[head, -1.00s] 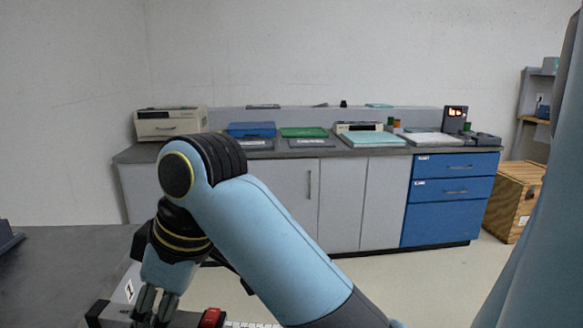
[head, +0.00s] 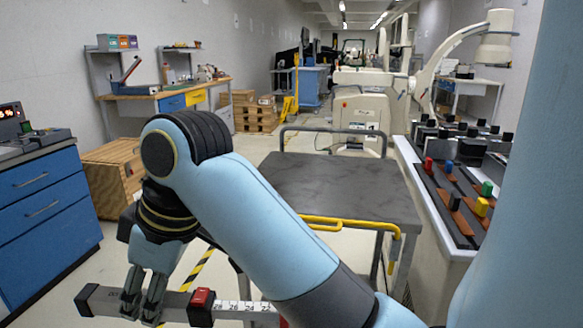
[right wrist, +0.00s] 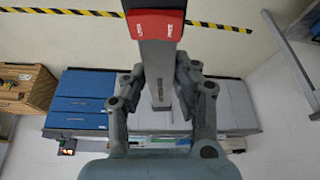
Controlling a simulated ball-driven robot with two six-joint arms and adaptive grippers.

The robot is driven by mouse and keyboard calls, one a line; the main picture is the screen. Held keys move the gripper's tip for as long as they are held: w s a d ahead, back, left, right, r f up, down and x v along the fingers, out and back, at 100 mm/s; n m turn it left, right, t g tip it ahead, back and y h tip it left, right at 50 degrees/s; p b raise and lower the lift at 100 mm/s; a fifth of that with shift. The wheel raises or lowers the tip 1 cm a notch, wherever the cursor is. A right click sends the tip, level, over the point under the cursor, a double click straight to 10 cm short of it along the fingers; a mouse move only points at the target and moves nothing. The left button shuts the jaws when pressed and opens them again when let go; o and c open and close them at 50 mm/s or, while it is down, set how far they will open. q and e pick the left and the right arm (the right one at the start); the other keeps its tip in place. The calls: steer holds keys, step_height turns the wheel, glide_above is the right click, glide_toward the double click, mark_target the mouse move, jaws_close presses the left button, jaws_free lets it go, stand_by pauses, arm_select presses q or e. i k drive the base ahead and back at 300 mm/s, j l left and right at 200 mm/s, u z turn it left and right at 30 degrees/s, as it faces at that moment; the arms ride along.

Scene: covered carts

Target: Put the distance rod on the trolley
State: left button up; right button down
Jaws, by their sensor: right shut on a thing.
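The distance rod (head: 172,305) is a grey bar with a red slider and a white printed scale. My right gripper (head: 143,300) is shut on it near its dark end, at the bottom left of the head view. The rod lies roughly level across the picture, held in the air. In the right wrist view the rod (right wrist: 158,70) runs between the fingers (right wrist: 158,82), with its red part at the top. The trolley (head: 335,185) stands ahead, with a dark grey top, a yellow front handle and a grey rear rail. My right arm hides its near left part. My left gripper is not in view.
The trolley top is bare where it shows. A bench with dark blocks and coloured knobs (head: 458,195) stands close on its right. Blue drawers (head: 42,205) and a wooden crate (head: 112,170) are at left. Yellow-black tape (head: 200,268) marks the floor.

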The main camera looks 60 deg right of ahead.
mark_target(304, 176)
steer(key=i+l+z, duration=0.15)
steer(key=l, duration=0.2)
steer(key=i+l+z, duration=0.2)
steer(key=l, duration=0.2)
steer(key=i+l+z, duration=0.15)
steer(key=l, duration=0.15)
steer(key=i+l+z, duration=0.15)
steer(key=l, duration=0.2)
steer(key=i+l, duration=0.15)
steer(key=l, duration=0.2)
